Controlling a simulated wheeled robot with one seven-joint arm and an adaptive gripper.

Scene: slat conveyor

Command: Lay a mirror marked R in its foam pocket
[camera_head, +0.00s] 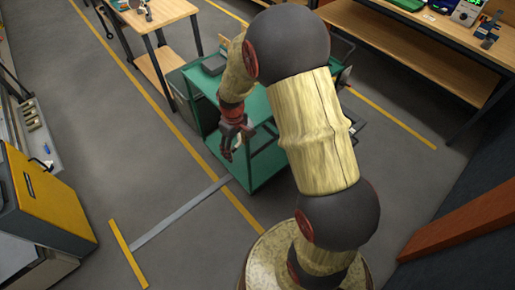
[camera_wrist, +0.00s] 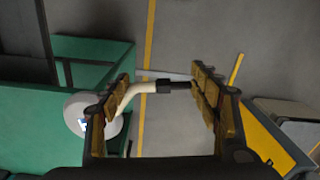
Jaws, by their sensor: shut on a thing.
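My gripper (camera_head: 235,142) hangs in front of the green cart in the head view, fingers pointing down. In the wrist view my gripper (camera_wrist: 160,92) is shut on a mirror: a curved cream stem with a black end spans between its fingers. The mirror's round pale grey head (camera_wrist: 76,110) shows beyond the left finger and is partly hidden by it. A small blue and white mark is on the head, too small to read. In the head view only a pale bit of the mirror shows at the fingertips. I cannot make out a foam pocket.
The green cart (camera_head: 258,172) stands close behind my gripper. A yellow-fronted cabinet (camera_head: 48,195) and a grey conveyor-like strip with small beige items (camera_head: 30,116) are at the left. A wooden table (camera_head: 150,20) stands at the back.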

